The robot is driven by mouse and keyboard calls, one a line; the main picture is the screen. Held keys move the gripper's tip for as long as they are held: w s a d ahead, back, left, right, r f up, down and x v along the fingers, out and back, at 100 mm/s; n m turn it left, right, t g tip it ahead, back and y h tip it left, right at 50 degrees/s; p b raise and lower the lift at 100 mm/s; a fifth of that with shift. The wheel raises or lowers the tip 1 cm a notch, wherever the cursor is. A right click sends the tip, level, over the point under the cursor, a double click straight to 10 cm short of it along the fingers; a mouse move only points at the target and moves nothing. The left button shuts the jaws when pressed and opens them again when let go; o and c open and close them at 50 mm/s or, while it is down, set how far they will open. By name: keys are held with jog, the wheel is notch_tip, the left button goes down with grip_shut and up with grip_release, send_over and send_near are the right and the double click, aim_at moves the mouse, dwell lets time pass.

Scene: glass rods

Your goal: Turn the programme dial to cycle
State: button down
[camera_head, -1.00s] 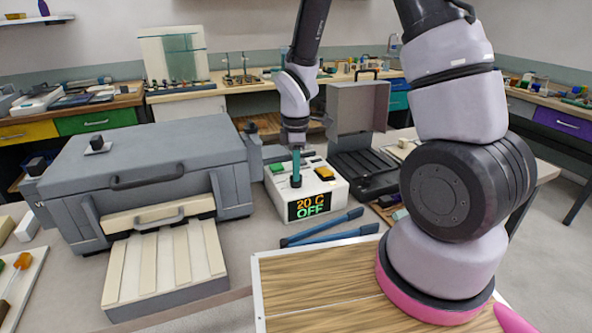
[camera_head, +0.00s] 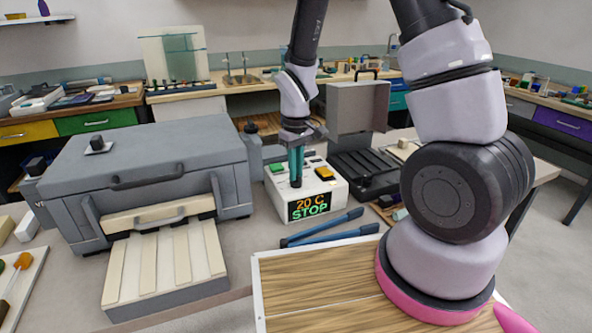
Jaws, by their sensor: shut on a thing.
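The white control box (camera_head: 339,188) stands on the bench right of the large grey kiln-like unit. Its front display (camera_head: 309,207) reads "20 C" in orange and "STOP" in green. My gripper (camera_head: 296,178) points straight down at the left part of the box's top, its teal fingers close together. It is shut on the small dark programme dial (camera_head: 296,184), which the fingers mostly hide. The dial's pointer and markings cannot be read. A green button (camera_head: 276,168) is behind the dial, and a yellow button (camera_head: 324,173) is to its right.
The grey unit (camera_head: 150,165) with a slatted tray (camera_head: 166,262) is close on the left. Blue tongs (camera_head: 330,236) lie in front of the box. A dark open-lidded case (camera_head: 362,172) stands to the right.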

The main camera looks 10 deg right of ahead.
jog(key=m, duration=1.2)
jog(key=shift+m, duration=0.3)
dwell(0.4)
jog(key=c, duration=0.9)
grip_release()
notch_tip(320, 180, up, 11)
jog(key=shift+f, duration=0.1)
